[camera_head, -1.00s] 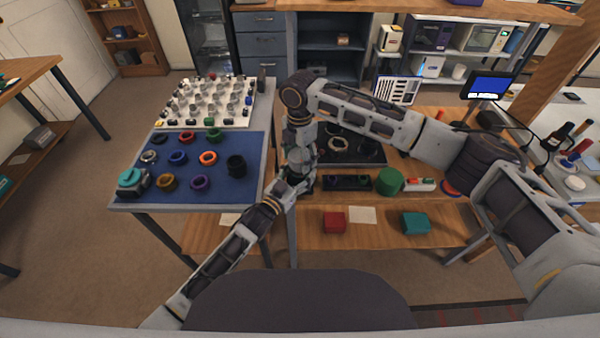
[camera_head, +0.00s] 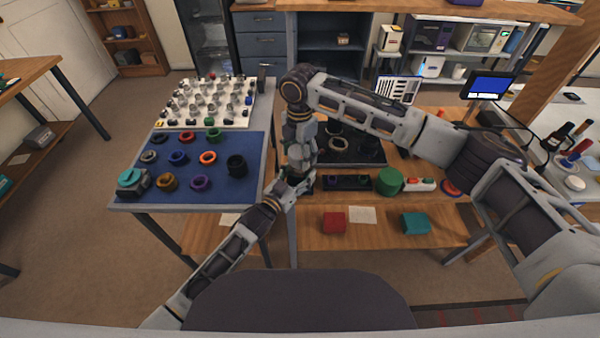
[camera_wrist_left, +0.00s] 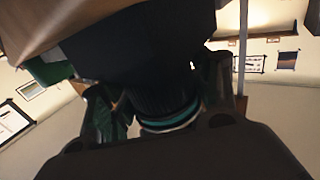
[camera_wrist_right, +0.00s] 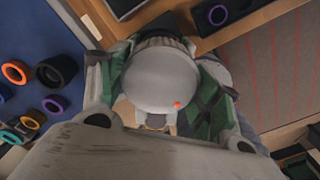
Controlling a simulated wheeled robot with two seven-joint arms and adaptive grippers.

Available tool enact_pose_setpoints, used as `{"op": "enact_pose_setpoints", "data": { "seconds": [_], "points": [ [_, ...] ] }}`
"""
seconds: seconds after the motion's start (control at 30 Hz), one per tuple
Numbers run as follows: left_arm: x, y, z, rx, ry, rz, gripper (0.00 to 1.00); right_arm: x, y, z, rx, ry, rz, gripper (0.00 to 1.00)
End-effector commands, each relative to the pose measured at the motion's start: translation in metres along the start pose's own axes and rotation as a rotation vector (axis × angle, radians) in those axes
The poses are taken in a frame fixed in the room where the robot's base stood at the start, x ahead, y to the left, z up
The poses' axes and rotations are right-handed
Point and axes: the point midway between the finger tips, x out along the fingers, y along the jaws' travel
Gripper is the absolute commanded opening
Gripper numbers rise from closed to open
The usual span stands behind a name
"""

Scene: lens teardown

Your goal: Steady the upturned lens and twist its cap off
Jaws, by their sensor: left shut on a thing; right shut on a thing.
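The lens is mostly hidden by my grippers in the head view. In the left wrist view its dark ribbed barrel (camera_wrist_left: 165,100) with a teal band sits between the fingers of my left gripper (camera_wrist_left: 168,112), which is shut on it. In the right wrist view a pale grey rounded cap (camera_wrist_right: 160,78) with an orange dot sits between the green-padded fingers of my right gripper (camera_wrist_right: 160,92), which is shut on it. My right gripper (camera_head: 300,168) is above the left one, off the mat table's right edge. Whether the cap has turned or lifted cannot be told.
A blue mat (camera_head: 222,140) with several coloured rings lies on the left table, below a white board (camera_head: 245,118) of small parts. A dark tray (camera_head: 365,157), a green round container (camera_head: 389,181) and a red box (camera_head: 334,222) are on the right bench and its shelf.

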Motion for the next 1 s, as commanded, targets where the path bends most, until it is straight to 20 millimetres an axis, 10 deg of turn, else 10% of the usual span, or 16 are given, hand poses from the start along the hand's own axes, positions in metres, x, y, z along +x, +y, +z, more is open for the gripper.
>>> {"op": "enact_pose_setpoints", "data": {
  "seconds": [1.0],
  "points": [
    [0.0,0.0,0.0,0.0,0.0,0.0,0.24,-0.037,0.0,0.0,0.0,0.0,0.001,0.42]
  ]
}}
